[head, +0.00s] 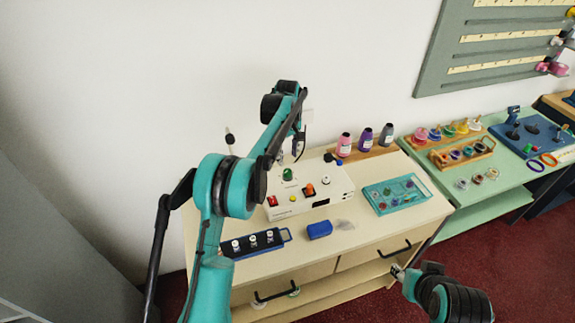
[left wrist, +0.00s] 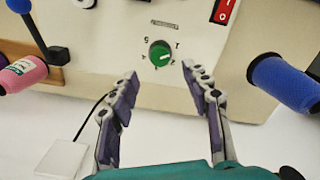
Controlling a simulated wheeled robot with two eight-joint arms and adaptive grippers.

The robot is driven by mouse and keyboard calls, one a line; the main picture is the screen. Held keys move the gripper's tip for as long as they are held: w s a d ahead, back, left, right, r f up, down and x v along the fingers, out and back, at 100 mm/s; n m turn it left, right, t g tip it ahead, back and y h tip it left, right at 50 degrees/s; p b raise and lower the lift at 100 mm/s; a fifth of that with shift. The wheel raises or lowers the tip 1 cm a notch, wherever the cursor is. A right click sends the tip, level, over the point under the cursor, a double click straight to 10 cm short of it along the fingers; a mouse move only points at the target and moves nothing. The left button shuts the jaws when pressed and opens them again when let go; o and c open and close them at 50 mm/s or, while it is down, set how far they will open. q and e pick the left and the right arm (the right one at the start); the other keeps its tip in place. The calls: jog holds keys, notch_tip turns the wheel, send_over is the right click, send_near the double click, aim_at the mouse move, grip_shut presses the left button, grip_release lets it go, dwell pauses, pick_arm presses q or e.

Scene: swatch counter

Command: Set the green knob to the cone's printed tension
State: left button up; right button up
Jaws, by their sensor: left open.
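The green knob (head: 288,174) sits on a white machine box (head: 325,189). In the left wrist view the green knob (left wrist: 159,53) is ringed by small printed digits, and its pale mark points right and slightly down. My left gripper (left wrist: 160,76) is open, with the knob in line with the gap just past its fingertips, apart from it. In the left wrist view a blue cone (left wrist: 285,83) lies at the right and a pink labelled cone (left wrist: 22,72) at the left; the label's print is too small to read. My right gripper (head: 398,272) is by the counter's front.
Pink, purple and grey cones (head: 366,139) stand on a wooden rack right of the box. A teal tray (head: 398,194), a blue block (head: 319,230) and a dark blue rack (head: 254,244) lie on the counter. A red switch (left wrist: 225,10) is near the knob.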

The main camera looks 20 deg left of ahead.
pick_arm(q)
notch_tip(320, 180, up, 5)
jog(key=shift+f, duration=0.1)
dwell(0.3)
jog(key=s+d+r+m+t+b, duration=0.1)
jog(key=s+r+m+t+b, duration=0.15)
jog(key=s, duration=0.65)
jog(key=s+d+r+m+t+b, duration=0.1)
jog(key=s+r+m, duration=0.25)
jog(key=s, duration=0.55)
jog(key=s+f+m+t+b, duration=0.1)
jog(key=s+f+m+t, duration=0.1)
jog(key=s+f, duration=0.4)
jog(key=s+f+m+t+b, duration=0.1)
jog(key=s+f, duration=0.4)
jog(key=s, duration=0.8)
jog(key=shift+d+f+m+t+b, duration=0.4)
jog(key=shift+m+b, duration=0.4)
jog(key=shift+m, duration=0.4)
